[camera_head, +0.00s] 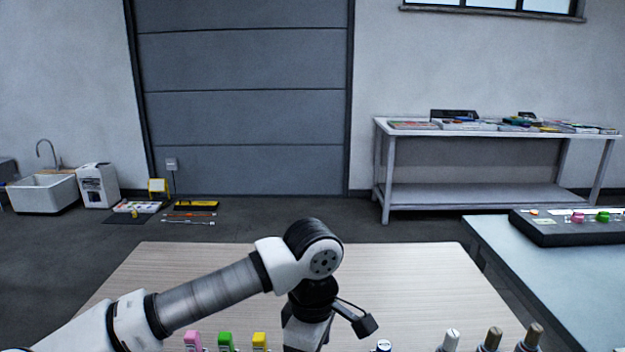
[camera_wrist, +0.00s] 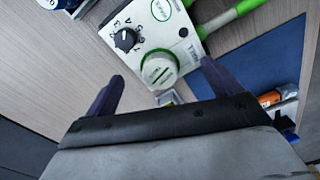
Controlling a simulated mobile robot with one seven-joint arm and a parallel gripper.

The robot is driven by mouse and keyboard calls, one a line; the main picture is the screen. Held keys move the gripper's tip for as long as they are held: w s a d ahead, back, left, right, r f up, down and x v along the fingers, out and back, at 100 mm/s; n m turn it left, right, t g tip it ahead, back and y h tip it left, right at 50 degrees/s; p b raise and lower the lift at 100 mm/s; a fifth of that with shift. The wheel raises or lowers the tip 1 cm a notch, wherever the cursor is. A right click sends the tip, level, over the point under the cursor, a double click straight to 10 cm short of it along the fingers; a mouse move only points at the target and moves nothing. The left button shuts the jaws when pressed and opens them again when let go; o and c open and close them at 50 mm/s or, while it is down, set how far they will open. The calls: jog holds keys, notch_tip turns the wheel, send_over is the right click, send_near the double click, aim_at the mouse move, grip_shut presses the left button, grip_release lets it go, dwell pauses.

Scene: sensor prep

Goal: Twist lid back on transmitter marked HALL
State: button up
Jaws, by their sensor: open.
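In the wrist view my gripper (camera_wrist: 163,87) is open, with its two dark fingers apart and nothing held between them. Just beyond the fingertips is a round white and green cap (camera_wrist: 158,70), at the near end of a white device (camera_wrist: 150,38) with a black knob and a green round label. I cannot tell whether the cap is seated or loose. In the head view pink (camera_head: 193,341), green (camera_head: 225,341) and yellow (camera_head: 260,341) units stand at the bottom edge, mostly cut off. No HALL marking is readable on any of them. My arm hides part of the table.
In the wrist view a green handle (camera_wrist: 232,16) and a blue mat (camera_wrist: 262,62) lie beside the device, with an orange item (camera_wrist: 270,98) near the right finger. In the head view several capped probes (camera_head: 490,338) stand at bottom right. The far tabletop (camera_head: 400,270) is clear.

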jog(key=shift+r, duration=0.65)
jog(key=shift+r+p, duration=1.8)
jog(key=shift+r, duration=1.15)
